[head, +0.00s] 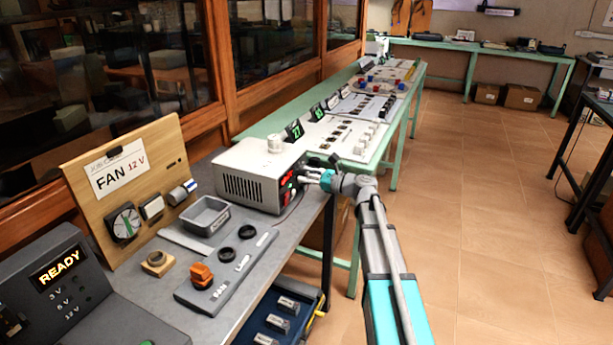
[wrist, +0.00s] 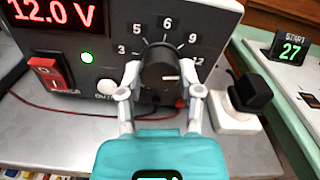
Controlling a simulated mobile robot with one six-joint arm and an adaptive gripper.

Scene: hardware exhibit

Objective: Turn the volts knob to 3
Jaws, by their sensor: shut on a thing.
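The power supply (head: 252,178) is a light grey box on the bench, and its front also fills the wrist view (wrist: 75,75). Its red display (wrist: 55,14) reads 12.0 V. The black volts knob (wrist: 160,66) has marks 3, 5, 6, 9 and 12 around it. A short pale mark on the knob lies right of its middle, on the side of the 12. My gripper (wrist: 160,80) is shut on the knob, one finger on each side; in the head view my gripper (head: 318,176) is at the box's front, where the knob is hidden.
A black plug (wrist: 252,90) stands at the right. The fan board (head: 128,175), grey tray (head: 207,215) and READY console (head: 65,285) share the bench. Tiled floor at right is clear.

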